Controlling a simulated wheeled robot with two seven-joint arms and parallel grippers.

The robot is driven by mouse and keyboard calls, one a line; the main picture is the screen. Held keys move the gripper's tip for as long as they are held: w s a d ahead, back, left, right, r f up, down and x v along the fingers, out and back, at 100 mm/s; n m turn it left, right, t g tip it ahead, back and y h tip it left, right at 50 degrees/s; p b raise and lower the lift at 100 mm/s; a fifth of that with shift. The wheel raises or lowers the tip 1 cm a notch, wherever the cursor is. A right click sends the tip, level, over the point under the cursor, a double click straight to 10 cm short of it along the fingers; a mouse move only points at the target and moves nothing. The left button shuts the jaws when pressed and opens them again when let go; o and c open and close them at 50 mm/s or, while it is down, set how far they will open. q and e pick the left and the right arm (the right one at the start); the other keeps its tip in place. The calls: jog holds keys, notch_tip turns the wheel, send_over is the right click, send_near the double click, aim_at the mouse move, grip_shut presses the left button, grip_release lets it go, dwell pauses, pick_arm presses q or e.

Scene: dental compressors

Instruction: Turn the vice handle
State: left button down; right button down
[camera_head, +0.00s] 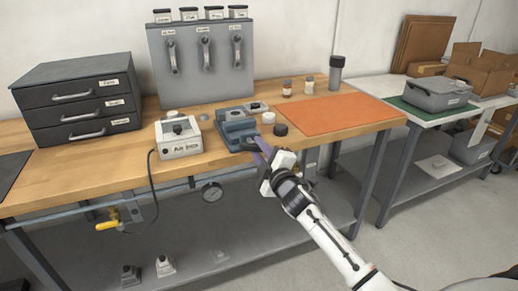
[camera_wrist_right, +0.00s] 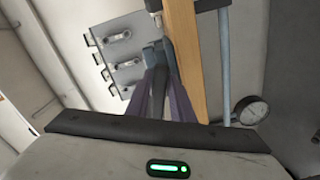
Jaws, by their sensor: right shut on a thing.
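The blue-grey vice (camera_head: 238,127) sits at the front edge of the wooden workbench in the head view. My right gripper (camera_head: 260,146) reaches in from the lower right, its purple fingers at the front of the vice. In the right wrist view the fingers (camera_wrist_right: 164,92) are close together on both sides of a dark grey bar, the vice handle (camera_wrist_right: 162,84). The gripper is shut on this handle. The fingers cover most of the handle in the head view, so its angle is hard to tell there. My left gripper is not in view.
A white switch box (camera_head: 180,146) with a cable stands left of the vice. A black round knob (camera_head: 281,130) and an orange mat (camera_head: 338,113) lie to the right. A pressure gauge (camera_head: 212,192) hangs below the bench's front edge; it also shows in the wrist view (camera_wrist_right: 250,110).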

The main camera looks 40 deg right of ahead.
jog(key=shift+a, duration=0.15)
jog(key=c, duration=1.7)
grip_release()
jog(key=shift+s, duration=0.1)
jog(key=v, duration=1)
